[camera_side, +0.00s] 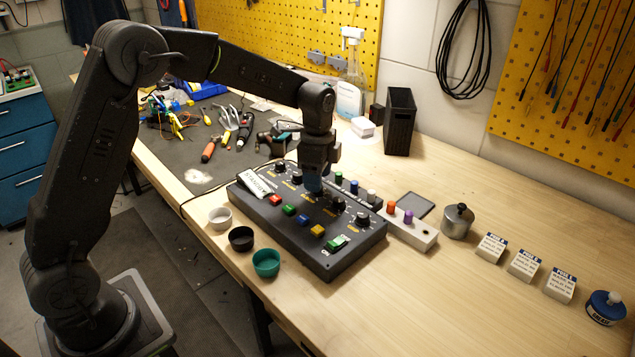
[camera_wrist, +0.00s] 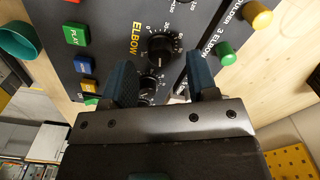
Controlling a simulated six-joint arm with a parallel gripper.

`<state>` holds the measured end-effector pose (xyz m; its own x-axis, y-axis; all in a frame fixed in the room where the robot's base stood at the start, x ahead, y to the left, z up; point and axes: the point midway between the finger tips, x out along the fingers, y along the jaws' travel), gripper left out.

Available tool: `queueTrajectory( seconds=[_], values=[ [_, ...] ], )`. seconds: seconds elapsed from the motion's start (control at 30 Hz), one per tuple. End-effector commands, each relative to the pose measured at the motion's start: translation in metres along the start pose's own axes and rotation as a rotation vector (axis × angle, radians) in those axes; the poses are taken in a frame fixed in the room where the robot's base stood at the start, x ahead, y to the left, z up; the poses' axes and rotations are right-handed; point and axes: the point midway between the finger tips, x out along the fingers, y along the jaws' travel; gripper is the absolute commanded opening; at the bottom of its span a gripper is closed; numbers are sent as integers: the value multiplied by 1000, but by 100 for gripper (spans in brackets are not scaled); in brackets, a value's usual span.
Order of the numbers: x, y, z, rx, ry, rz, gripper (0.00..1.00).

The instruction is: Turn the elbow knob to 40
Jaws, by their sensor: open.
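The black elbow knob (camera_wrist: 160,47) sits on the dark control box (camera_wrist: 105,15), beside the yellow word ELBOW and inside a printed number scale. Its pointer is too small to read against the scale. My gripper (camera_wrist: 160,64) is open, with one blue-grey finger on each side of the knob row. The elbow knob shows just past the fingertips, between their lines; I cannot tell whether they touch it. Another black knob (camera_wrist: 148,85) shows between the fingers, partly hidden. In the side view my gripper (camera_side: 314,188) points down over the control box (camera_side: 349,262), hiding part of the knob row.
Coloured buttons, including a green PLAY button (camera_wrist: 74,34), line the box's one side. A pale strip with coloured pegs (camera_side: 425,240) runs along the other side. Several small cups, including a teal one (camera_side: 266,263), stand in front.

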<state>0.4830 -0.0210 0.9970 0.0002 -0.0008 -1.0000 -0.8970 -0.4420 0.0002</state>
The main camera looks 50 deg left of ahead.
Motion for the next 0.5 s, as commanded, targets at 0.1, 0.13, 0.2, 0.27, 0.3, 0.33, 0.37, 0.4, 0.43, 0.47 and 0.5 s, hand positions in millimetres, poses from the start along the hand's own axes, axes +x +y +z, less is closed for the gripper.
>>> queueTrajectory(
  seconds=[0.1, 0.13, 0.2, 0.27, 0.3, 0.33, 0.37, 0.4, 0.43, 0.47, 0.5],
  values=[
    [14, 0, 0, 0, 0, 1, 54],
    [16, 0, 0, 0, 0, 0, 54],
    [20, 0, 0, 0, 0, 0, 54],
    [21, 0, 0, 0, 0, 0, 54],
    [22, 0, 0, 0, 0, -1, 54],
    [22, 0, 0, 0, 1, -1, 54],
    [22, 0, 0, 0, 1, -1, 54],
    [22, 0, 0, 0, 1, -1, 54],
    [22, 0, 0, 0, 1, -1, 54],
    [22, 0, 0, 0, 1, -1, 54],
    [22, 0, 0, 0, 1, -1, 54]
  ],
)
